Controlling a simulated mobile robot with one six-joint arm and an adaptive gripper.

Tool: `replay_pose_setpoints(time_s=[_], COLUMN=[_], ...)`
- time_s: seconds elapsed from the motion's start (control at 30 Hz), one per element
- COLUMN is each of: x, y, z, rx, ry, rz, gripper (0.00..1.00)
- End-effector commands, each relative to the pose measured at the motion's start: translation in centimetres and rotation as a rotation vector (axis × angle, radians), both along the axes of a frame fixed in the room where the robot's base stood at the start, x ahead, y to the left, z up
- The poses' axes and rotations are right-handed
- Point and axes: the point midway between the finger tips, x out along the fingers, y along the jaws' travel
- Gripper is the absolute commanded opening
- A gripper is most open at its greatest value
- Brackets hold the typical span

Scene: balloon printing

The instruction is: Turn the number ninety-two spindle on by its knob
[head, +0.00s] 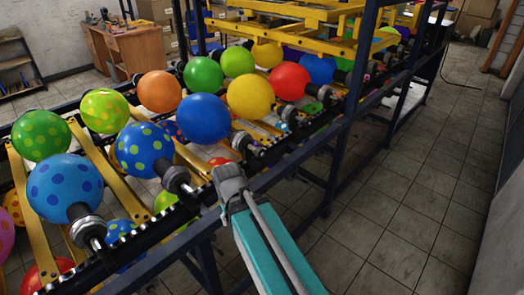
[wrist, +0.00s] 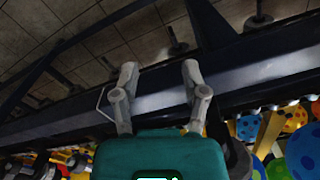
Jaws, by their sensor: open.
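A row of spindles with dark knobs holds balloons along the near rail of the rack. In the head view they include one with a blue dotted balloon (head: 64,187), one with a dark blue, green-dotted balloon (head: 144,150) and one with a plain blue balloon (head: 204,119). No spindle number is readable, so I cannot tell which is ninety-two. My gripper (head: 230,182) is beside the near rail, between the knob (head: 178,180) of the green-dotted balloon's spindle and the knob (head: 248,146) of the plain blue one's. In the wrist view my gripper (wrist: 159,70) has its two fingers apart, with nothing between them.
The dark blue rack frame (head: 348,130) has posts and rails close to my arm. Yellow bars (head: 290,38) cross above the rack. Clear tiled floor (head: 410,200) lies to the right. A wooden desk (head: 135,48) stands at the back left.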

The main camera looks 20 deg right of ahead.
Motion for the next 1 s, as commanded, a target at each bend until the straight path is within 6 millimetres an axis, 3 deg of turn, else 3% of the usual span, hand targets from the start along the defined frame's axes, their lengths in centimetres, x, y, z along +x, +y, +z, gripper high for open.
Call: replay_pose_setpoints(time_s=[0.27, 0.5, 0.73, 1.0], x=[0.0, 0.3, 2.1, 6.0], y=[0.0, -0.2, -1.0, -4.6], z=[0.0, -0.1, -0.6, -0.8], rx=[0.0, 0.017, 0.11, 0.295], ry=[0.0, -0.007, -0.056, -0.222], rz=[0.0, 0.006, 0.051, 0.125], gripper=[0.57, 0.96, 0.96, 0.96])
